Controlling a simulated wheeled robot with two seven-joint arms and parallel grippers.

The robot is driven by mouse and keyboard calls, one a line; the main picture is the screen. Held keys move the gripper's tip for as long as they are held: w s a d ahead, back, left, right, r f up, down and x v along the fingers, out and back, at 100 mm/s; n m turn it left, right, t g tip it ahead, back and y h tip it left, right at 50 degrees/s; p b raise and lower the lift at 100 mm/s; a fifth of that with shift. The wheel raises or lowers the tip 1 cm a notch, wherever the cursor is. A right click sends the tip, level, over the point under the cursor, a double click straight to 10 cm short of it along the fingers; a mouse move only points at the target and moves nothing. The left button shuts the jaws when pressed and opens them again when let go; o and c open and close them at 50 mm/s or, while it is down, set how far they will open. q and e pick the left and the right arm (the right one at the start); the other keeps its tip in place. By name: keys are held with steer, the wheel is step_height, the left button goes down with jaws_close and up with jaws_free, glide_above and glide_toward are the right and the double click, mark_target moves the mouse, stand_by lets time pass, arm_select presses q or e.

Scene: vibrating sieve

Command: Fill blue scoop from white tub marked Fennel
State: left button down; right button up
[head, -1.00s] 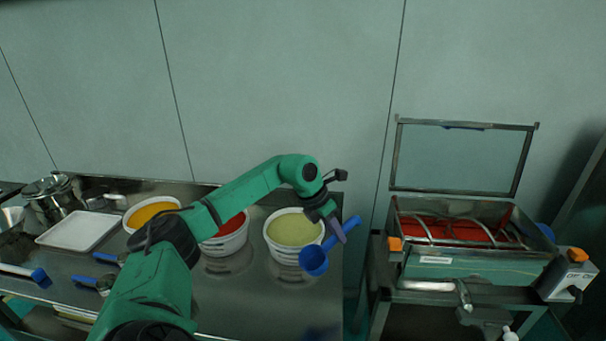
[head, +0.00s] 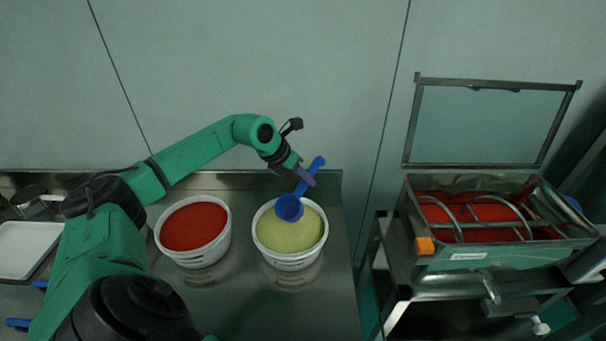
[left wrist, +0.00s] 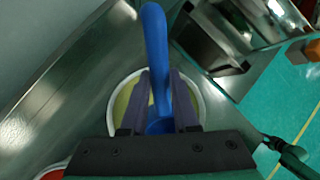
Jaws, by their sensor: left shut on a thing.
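The blue scoop (head: 289,208) is in my left gripper (head: 307,176), which is shut on its handle. The scoop's bowl is over the far part of a white tub (head: 290,262) filled with yellow-green powder. I cannot tell if the bowl touches the powder, and no label on the tub is readable. In the left wrist view the blue handle (left wrist: 155,45) runs between the two fingers (left wrist: 160,100), with the white tub (left wrist: 198,100) below; the scoop's bowl is mostly hidden there. My right gripper is not in view.
A white tub of red powder (head: 194,226) stands to the left on the metal table. A white tray (head: 25,250) lies at far left. At right is a machine with an open lid (head: 488,125) and red powder inside (head: 470,218). The table's right edge is near the yellow-green tub.

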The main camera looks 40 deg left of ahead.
mark_target(291, 208)
arm_select(q)
steer(key=f, duration=0.1)
steer(key=f+b, duration=0.2)
steer(key=shift+a+f, duration=0.25)
steer(key=shift+a, duration=0.05)
steer(key=shift+s+d+f, duration=0.15)
steer(key=shift+f, duration=0.15)
steer(key=f+b, duration=0.2)
steer(key=s+f+b, duration=0.1)
steer(key=f, duration=0.1)
steer(key=f+b, duration=0.2)
steer(key=shift+s+f+b, duration=0.15)
steer(key=shift+s+b, duration=0.6)
steer(key=shift+s, duration=0.5)
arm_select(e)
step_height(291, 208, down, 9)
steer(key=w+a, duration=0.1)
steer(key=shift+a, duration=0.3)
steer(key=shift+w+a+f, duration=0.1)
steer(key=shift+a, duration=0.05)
